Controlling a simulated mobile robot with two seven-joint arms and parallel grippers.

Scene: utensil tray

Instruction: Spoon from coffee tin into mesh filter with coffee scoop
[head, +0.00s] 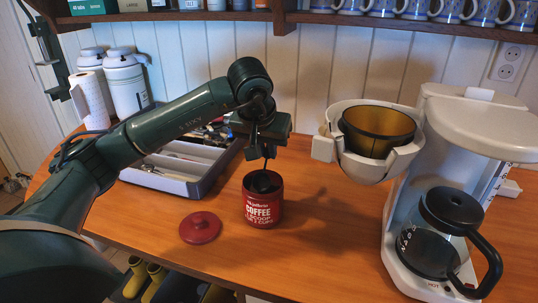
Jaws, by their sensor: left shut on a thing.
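My left gripper (264,138) is shut on the dark coffee scoop (265,160), above the coffee tin. The scoop hangs down with its lower end in the mouth of the red coffee tin (263,212). Its bowl is hard to tell from the dark inside of the tin, and I cannot see whether it holds coffee. The tin stands upright and open on the table. The brownish mesh filter (377,132) sits in the white holder swung out from the coffee maker, to the right of my gripper. My right gripper is out of view.
A red lid (200,228) lies left of the tin. The grey utensil tray (172,180) is behind it, under my arm. The white coffee maker (478,130) with its glass carafe (436,238) stands at right. Mugs (413,8) line the shelf above. Table is free between tin and coffee maker.

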